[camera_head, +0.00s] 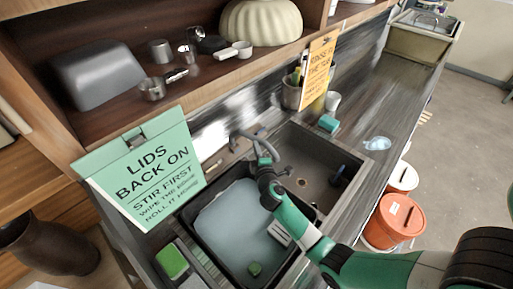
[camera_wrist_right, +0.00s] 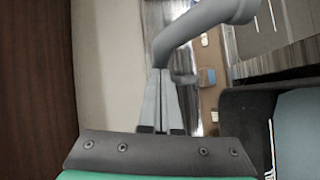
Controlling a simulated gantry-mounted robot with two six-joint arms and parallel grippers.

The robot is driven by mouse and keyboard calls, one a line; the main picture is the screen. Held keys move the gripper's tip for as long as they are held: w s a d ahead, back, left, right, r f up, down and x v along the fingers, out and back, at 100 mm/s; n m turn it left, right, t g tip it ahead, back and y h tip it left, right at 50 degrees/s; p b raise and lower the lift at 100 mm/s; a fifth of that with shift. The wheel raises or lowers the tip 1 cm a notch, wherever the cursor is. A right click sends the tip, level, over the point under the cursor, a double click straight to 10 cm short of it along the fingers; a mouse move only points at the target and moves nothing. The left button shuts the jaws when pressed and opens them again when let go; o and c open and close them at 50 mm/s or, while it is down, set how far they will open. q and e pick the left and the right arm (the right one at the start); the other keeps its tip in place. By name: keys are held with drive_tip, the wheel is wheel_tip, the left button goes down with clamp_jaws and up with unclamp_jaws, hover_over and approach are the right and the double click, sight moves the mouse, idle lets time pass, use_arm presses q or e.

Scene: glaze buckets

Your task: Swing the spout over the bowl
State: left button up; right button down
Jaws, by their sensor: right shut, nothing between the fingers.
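The grey curved spout (camera_head: 262,143) rises at the back of the sink and reaches forward near the divider between the two basins. The left basin holds a black tub (camera_head: 190,222) of pale blue water; the right basin (camera_head: 312,160) is bare with a drain. My right gripper (camera_head: 264,168) is at the spout's front end, its fingers closed together. In the right wrist view, the spout (camera_wrist_right: 205,28) bends down close to the shut fingertips (camera_wrist_right: 160,72); I cannot tell whether they touch. My left gripper is out of view.
A green sign (camera_head: 150,170) stands at the left of the sink. A green sponge (camera_head: 172,262) lies at the front left. A cup of tools (camera_head: 292,92) and an orange sign (camera_head: 318,70) stand behind. Orange-lidded buckets (camera_head: 398,218) stand on the floor at right.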

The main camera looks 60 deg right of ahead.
sight(266, 144)
drive_tip(key=shift+d, duration=0.15)
drive_tip(key=s+d, duration=0.1)
drive_tip(key=d, duration=0.6)
drive_tip(key=shift+s, duration=0.15)
drive_tip(key=shift+a, duration=0.15)
drive_tip(key=a, duration=0.1)
drive_tip(key=a+p, duration=0.1)
drive_tip(key=s+a+r, duration=0.1)
drive_tip(key=shift+s+a, duration=0.1)
drive_tip(key=shift+a, duration=0.25)
drive_tip(key=s+a+r+p, duration=0.1)
drive_tip(key=s+a+p, duration=0.2)
drive_tip(key=s, duration=0.6)
drive_tip(key=shift+a, duration=0.55)
